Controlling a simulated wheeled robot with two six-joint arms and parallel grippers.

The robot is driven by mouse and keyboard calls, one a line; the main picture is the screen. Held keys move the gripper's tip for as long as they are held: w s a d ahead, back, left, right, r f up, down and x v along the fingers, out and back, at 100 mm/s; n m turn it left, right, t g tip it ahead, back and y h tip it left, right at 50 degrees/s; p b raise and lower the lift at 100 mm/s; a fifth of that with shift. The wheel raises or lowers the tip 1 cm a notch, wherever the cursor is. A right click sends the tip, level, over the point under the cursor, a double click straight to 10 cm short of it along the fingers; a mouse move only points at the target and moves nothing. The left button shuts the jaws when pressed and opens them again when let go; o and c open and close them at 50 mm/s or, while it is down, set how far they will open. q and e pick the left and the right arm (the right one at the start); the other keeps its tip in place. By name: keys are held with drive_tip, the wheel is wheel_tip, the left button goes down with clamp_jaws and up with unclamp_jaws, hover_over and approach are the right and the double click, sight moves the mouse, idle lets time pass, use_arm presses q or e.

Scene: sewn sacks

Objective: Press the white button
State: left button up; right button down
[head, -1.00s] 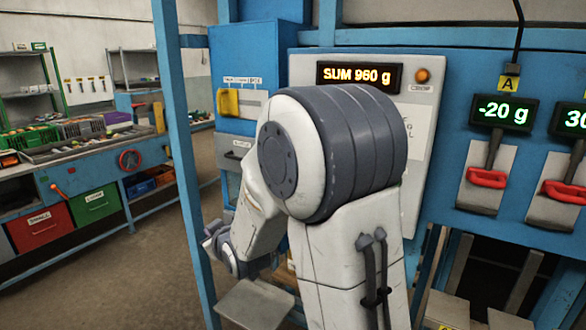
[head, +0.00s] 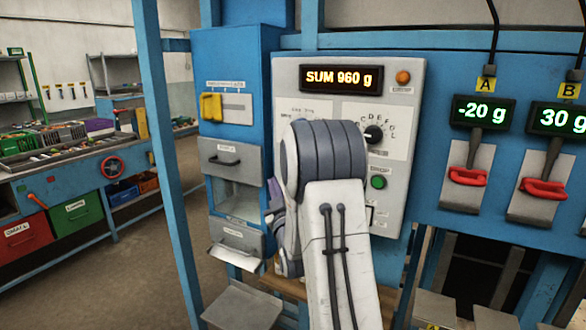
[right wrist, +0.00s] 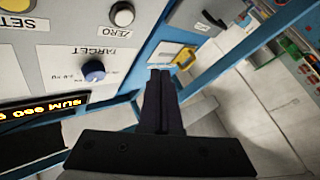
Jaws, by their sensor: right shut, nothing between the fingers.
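The white button (right wrist: 122,14) shows in the right wrist view at the top, on the grey panel (right wrist: 60,40), beside an upside-down ZERO label. In the head view my right arm hides it. My right gripper (right wrist: 160,74) is shut and empty. In the right wrist view its dark fingers end below and to the right of the white button in the picture, apart from it. In the head view the gripper is mostly hidden behind my arm, in front of the panel's left side. My left gripper is not in view.
A blue knob (right wrist: 93,71) under TARGET and a yellow button (right wrist: 15,4) by SET sit near the white button. A lettered dial (head: 374,133), a green button (head: 378,182) and an orange lamp (head: 403,77) are on the panel. A yellow handle (head: 211,107) is left of it.

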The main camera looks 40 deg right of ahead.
drive_tip(key=w+d+p, duration=0.1)
drive_tip(key=w+d, duration=0.2)
drive_tip(key=d, duration=0.5)
drive_tip(key=shift+w, duration=0.1)
idle(1.9)
drive_tip(key=shift+w+d+b, duration=0.15)
drive_tip(key=shift+d+b, duration=0.15)
drive_tip(key=shift+b, duration=0.05)
